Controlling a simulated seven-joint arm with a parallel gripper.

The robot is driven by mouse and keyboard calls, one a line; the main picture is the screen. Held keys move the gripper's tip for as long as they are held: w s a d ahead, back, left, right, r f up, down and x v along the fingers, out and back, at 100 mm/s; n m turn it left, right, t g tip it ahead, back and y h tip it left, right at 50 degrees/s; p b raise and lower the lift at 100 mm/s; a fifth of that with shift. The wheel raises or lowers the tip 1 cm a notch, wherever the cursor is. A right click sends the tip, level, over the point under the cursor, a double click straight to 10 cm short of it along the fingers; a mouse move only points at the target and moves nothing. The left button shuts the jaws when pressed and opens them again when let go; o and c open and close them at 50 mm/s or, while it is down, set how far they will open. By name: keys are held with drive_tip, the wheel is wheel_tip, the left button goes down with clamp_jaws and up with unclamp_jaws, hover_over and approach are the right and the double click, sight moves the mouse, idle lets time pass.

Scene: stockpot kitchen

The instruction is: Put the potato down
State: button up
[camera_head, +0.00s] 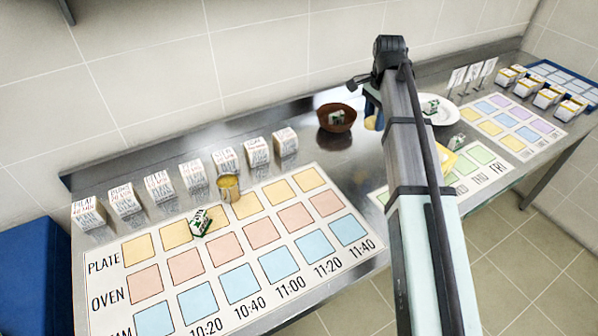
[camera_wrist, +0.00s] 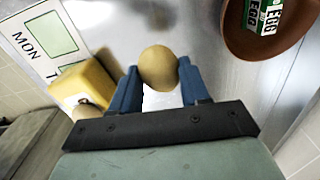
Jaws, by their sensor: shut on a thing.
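The potato (camera_wrist: 159,66) is a tan, rounded lump held between the two blue fingers of my gripper (camera_wrist: 160,82) in the wrist view. In the head view, the potato (camera_head: 370,123) shows partly beside my arm, below the blue fingers (camera_head: 372,106). My gripper is shut on it, over the steel counter between the brown bowl (camera_head: 323,125) and the weekday sheet (camera_head: 380,196). I cannot tell whether the potato touches the counter.
The brown bowl holds a small egg carton (camera_wrist: 268,14). A yellow block (camera_wrist: 85,84) lies on the other side, with a tan round thing (camera_wrist: 86,111) by it. A white plate (camera_head: 447,114) with a carton stands right of my arm. A large schedule sheet (camera_head: 165,316) lies left.

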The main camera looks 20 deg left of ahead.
drive_tip(key=s+a+n, duration=0.2)
drive_tip(key=s+a, duration=0.1)
drive_tip(key=a, duration=0.6)
drive_tip(key=m, duration=0.4)
hover_over(279, 190)
drive_tip(key=shift+f, duration=4.85)
drive_tip(key=shift+f, duration=0.15)
drive_tip(key=o, duration=1.1)
drive_tip(key=shift+c, duration=0.2)
